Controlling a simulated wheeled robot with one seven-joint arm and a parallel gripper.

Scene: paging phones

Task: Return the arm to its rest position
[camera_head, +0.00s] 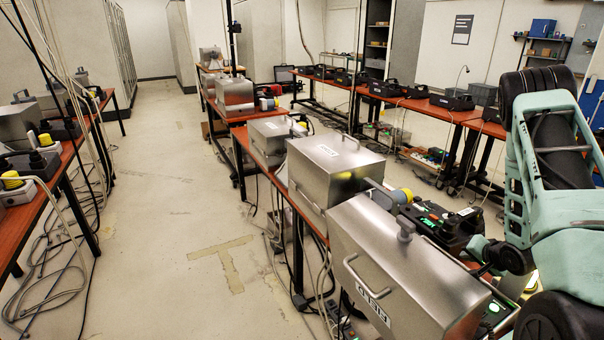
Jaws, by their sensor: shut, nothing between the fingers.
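My arm shows at the right edge of the head view, with teal and black links. It is bent, with one joint high and thick black joints low at the bottom right corner. A smaller teal and black part of it reaches left, close to the phone equipment on the near bench. I cannot make out my gripper's fingers in this view.
A steel box marked FIELD (405,268) and another steel box (328,175) stand on the central bench. A black device with green lights (440,222) is beside them, near my arm. A left bench (15,228) holds more equipment. The aisle floor (165,215) is clear.

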